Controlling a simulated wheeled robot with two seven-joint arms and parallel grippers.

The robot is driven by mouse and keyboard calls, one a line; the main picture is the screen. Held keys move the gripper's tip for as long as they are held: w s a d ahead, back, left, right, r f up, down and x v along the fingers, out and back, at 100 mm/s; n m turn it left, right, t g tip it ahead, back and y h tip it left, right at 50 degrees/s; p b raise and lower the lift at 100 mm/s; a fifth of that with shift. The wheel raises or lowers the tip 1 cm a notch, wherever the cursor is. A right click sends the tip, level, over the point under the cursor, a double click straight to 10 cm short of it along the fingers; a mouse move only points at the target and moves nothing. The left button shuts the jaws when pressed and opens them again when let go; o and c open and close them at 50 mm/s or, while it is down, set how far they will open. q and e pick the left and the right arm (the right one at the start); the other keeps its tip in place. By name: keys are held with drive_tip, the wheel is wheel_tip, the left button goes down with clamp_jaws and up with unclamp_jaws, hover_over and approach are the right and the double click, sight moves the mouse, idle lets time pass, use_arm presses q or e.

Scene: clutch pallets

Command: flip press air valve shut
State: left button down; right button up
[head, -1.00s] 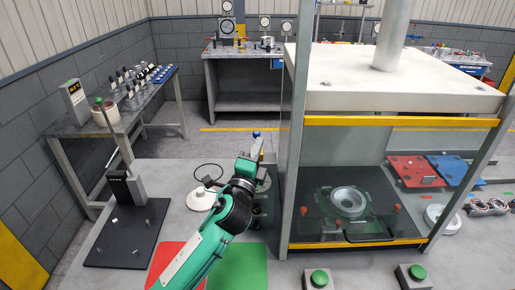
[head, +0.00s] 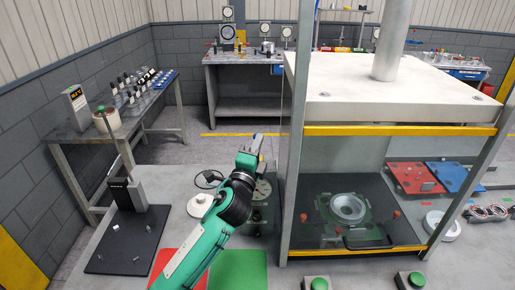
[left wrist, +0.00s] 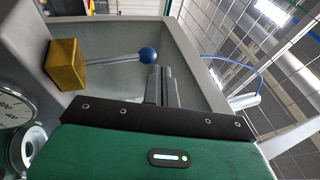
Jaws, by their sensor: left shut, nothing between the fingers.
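The air valve shows in the left wrist view as a brass block (left wrist: 66,65) with a thin metal lever (left wrist: 112,59) ending in a blue ball knob (left wrist: 148,54). The lever points right from the block in that view. My left gripper (left wrist: 160,84) is shut and empty, its fingertips close beside the knob; I cannot tell whether they touch it. In the head view my left gripper (head: 257,142) is at the left front post of the press (head: 405,131), and the valve is not clearly visible there. My right gripper is not in view.
A round dial gauge (left wrist: 14,108) sits near the valve. Left of my arm are a white round piece (head: 200,205) and a black stand base (head: 126,240). Red and green mats (head: 240,270) lie below my arm. Green buttons (head: 319,284) stand in front of the press.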

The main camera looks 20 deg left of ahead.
use_arm(q)
drive_tip(key=shift+w+a+r, duration=0.15)
drive_tip(key=shift+w+r, duration=0.05)
drive_tip(key=shift+w, duration=0.3)
drive_tip(key=shift+w+a+r, duration=0.15)
drive_tip(key=shift+w, duration=0.35)
